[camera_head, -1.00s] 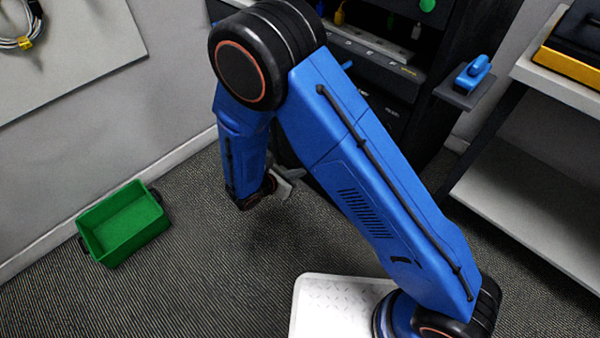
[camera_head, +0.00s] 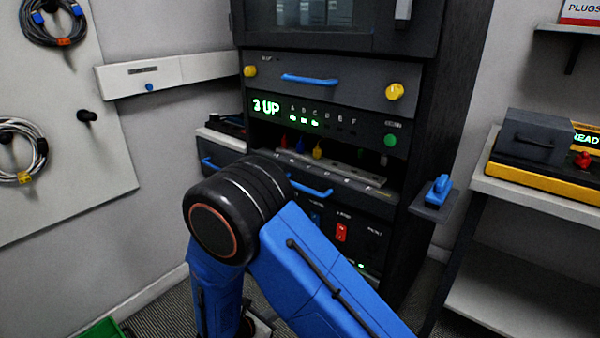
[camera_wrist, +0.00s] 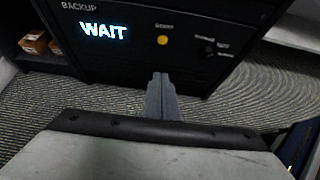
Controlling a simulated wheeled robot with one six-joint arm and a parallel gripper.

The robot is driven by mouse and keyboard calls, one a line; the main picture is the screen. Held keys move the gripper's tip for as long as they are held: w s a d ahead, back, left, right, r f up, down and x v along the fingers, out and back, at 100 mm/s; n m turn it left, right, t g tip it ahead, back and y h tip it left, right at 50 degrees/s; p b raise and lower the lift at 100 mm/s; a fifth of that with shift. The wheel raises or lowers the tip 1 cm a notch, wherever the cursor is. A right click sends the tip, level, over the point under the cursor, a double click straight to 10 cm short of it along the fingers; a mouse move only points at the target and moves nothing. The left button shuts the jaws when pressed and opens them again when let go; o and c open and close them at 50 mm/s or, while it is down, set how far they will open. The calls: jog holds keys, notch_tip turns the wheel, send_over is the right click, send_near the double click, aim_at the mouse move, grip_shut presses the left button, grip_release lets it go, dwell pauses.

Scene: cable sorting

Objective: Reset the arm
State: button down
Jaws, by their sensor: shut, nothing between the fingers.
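My gripper (camera_wrist: 161,97) shows in the wrist view with its grey fingers together and nothing between them. It points toward the lower front of a dark unit (camera_wrist: 120,65) marked BACKUP, whose lit display (camera_wrist: 103,31) reads WAIT. A yellow button (camera_wrist: 162,40) and a dark knob (camera_wrist: 207,52) sit on that front. In the head view my blue arm is folded in front of the dark rack (camera_head: 455,110), and the gripper's fingertips are hidden behind the arm or below the frame.
The rack's display (camera_head: 266,106) reads 3 UP. A blue-handled item (camera_head: 438,190) sits on a small side shelf. A bench (camera_head: 530,196) with a yellow-and-black case stands right. Cables hang on the left board (camera_head: 85,165). A green bin (camera_head: 103,329) shows at the bottom left.

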jog(key=s+d+r+m+g, duration=0.3)
jog(key=d+r+m+g, duration=0.4)
jog(key=d+r+m, duration=1.25)
jog(key=s+d+r+m+t+y, duration=0.1)
jog(key=s+d+r+m+y, duration=0.2)
jog(key=s+d+r, duration=0.5)
jog(key=s+d+r+m+t+y, duration=0.1)
jog(key=s+d+r+m+y, duration=0.3)
jog(key=s+d+r+m, duration=0.2)
jog(key=shift+s+d+r, duration=1.2)
jog(key=shift+s+r, duration=0.75)
jog(key=shift+s, duration=1.4)
jog(key=shift+w+a, duration=0.1)
jog(key=shift+a, duration=0.3)
